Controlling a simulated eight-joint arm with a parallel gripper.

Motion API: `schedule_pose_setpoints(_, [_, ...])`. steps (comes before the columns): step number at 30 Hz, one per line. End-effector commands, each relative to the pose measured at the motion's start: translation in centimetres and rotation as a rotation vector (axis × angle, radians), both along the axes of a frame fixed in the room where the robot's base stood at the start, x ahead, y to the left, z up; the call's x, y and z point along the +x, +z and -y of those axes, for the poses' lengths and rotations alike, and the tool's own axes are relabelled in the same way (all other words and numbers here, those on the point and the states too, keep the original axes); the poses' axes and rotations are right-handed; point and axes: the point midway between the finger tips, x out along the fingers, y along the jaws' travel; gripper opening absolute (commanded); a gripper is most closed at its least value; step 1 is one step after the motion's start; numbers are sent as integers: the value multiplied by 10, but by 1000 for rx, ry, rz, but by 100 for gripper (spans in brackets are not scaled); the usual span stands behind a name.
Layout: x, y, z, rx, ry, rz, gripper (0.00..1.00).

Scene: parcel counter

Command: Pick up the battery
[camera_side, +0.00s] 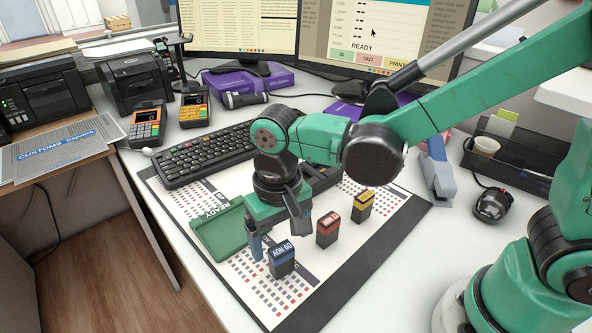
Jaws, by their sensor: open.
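No thing here is plainly marked as a battery. Three small dark blocks with coloured, lettered labels stand on the printed mat (390,238): a blue-labelled block (282,262), a red-labelled block (328,231) and a yellow-labelled block (363,207). I cannot tell whether one of them is the battery. My gripper (280,236) is open and points down, low over the mat. One finger is left of the blue-labelled block and the other is behind it, towards the red-labelled one. I see nothing held between the fingers; whether either touches a block is unclear.
A green tray (212,236) lies on the mat left of my gripper. A black keyboard (205,156) is behind it. The mat's front right is clear.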

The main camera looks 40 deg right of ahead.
Motion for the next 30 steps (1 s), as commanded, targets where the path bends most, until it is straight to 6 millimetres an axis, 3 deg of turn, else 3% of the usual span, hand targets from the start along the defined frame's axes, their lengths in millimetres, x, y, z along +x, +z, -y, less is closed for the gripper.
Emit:
schedule_pose_setpoints(15, [0, -51, 0, -1, -1, -1, 84])
schedule_pose_setpoints(25, [0, -55, 0, -1, 0, -1, 84])
schedule_pose_setpoints(26, [0, -55, 0, -1, 0, -1, 81])
schedule_pose_setpoints(30, [0, -55, 0, -1, 0, -1, 42])
